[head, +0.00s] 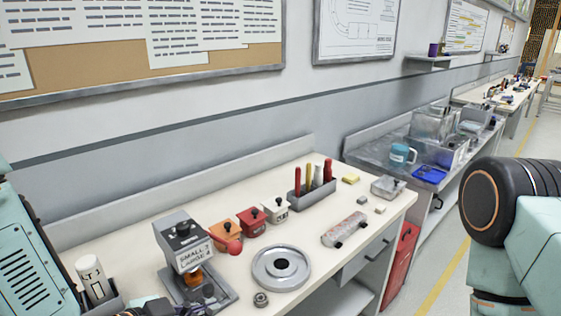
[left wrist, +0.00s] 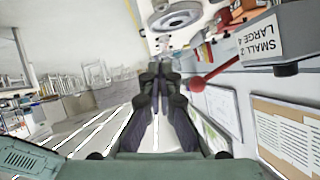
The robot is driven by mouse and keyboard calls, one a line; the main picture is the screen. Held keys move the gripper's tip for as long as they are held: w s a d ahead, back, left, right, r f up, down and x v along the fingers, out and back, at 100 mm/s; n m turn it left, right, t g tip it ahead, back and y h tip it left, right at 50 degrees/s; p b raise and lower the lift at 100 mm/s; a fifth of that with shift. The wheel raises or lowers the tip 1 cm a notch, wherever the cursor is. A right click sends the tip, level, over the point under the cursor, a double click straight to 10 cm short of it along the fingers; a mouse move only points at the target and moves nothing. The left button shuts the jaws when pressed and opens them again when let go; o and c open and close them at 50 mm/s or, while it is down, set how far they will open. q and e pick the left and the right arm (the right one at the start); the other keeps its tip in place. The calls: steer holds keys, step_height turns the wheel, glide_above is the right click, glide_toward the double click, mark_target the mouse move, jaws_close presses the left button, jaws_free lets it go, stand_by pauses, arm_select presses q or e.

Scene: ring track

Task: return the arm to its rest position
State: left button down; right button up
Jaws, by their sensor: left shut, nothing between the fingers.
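My left gripper (left wrist: 158,72) shows in the middle of the left wrist view, its two dark fingers together at the tips with nothing between them. In that view the press with the label "SMALL 2 LARGE 4" (left wrist: 262,42) and its red ball lever (left wrist: 197,85) are to the right of the fingers, apart from them.
The bench (head: 335,205) holds a round metal ring fixture (head: 281,268), orange, red and white boxes, a tool rack (head: 312,185), a cylindrical part (head: 344,229) and a white "LT 3" container (head: 93,278). A second bench (head: 375,155) with a blue mug stands behind. Floor is clear at right.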

arm_select(q)
steer(key=s+a+f+n+g+y+b, duration=0.25)
steer(key=s+f, duration=0.25)
steer(key=f, duration=0.5)
steer(key=s+a+f+n+g+y+b, duration=0.1)
steer(key=s+f+n+g+b, duration=0.15)
steer(key=s+f, duration=0.45)
steer(key=s+a+f+n+g+y+b, duration=0.3)
steer(key=s+f+n+g+b, duration=0.1)
steer(key=s+f, duration=0.7)
step_height(320, 180, down, 3)
steer(key=shift+s+a+r+n+g+b, duration=0.1)
steer(key=shift+s+a+n+g+b, duration=0.2)
steer(key=shift+n+b, duration=0.35)
steer(key=shift+d, duration=0.1)
steer(key=c, duration=2)
jaws_free()
steer(key=shift+c, duration=0.2)
